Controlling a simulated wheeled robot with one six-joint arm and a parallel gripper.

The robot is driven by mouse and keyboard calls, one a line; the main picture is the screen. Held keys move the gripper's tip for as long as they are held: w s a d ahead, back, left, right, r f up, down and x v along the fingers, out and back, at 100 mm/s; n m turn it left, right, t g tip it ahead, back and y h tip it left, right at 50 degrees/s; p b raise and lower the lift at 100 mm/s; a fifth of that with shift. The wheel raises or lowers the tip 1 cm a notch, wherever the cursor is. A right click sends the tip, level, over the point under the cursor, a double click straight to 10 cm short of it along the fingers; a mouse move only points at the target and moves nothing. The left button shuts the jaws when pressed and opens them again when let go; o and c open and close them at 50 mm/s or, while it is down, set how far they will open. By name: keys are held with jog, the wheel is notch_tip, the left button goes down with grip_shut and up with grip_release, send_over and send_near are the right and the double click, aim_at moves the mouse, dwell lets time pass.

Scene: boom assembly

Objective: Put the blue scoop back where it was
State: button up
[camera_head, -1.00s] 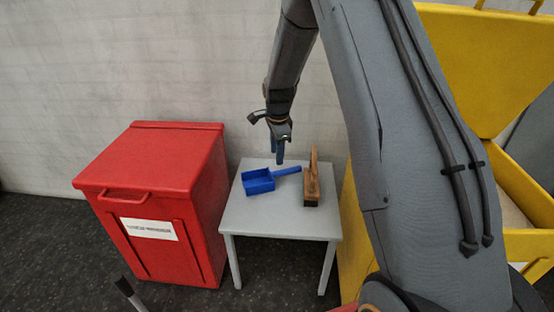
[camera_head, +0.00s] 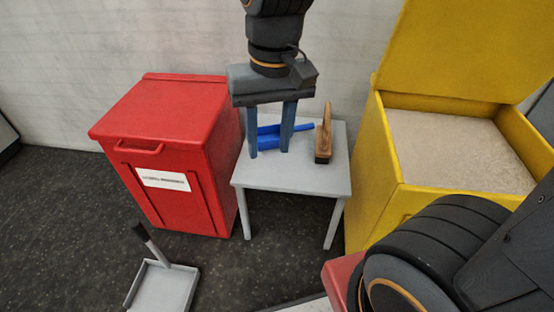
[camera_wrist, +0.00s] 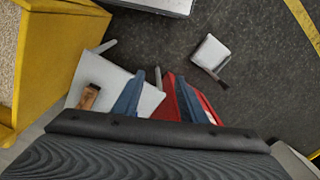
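The blue scoop (camera_head: 269,135) lies on the small grey table (camera_head: 290,177), its handle pointing right. It is partly hidden behind my gripper's fingers in the head view and I do not make it out in the wrist view. My gripper (camera_head: 269,154) is open, with its two blue fingers well apart and pointing down. Nothing shows held between them. It appears nearer the camera than the scoop; the exact gap cannot be told. The fingers also show in the wrist view (camera_wrist: 154,80).
A wooden-handled brush (camera_head: 324,140) stands on the table right of the scoop. A closed red bin (camera_head: 170,150) is at the left. An open yellow bin of sand (camera_head: 385,165) is at the right. A grey dustpan (camera_head: 163,287) lies on the dark floor in front.

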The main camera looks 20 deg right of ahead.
jog(key=s+n, duration=0.1)
jog(key=s, duration=0.2)
jog(key=s+n, duration=0.1)
jog(key=s, duration=0.1)
jog(key=shift+s+n, duration=0.4)
jog(key=d+r+m+p, duration=0.3)
jog(key=d+r+p, duration=0.7)
jog(key=p, duration=1)
jog(key=shift+r+h, duration=0.3)
jog(key=shift+r, duration=0.4)
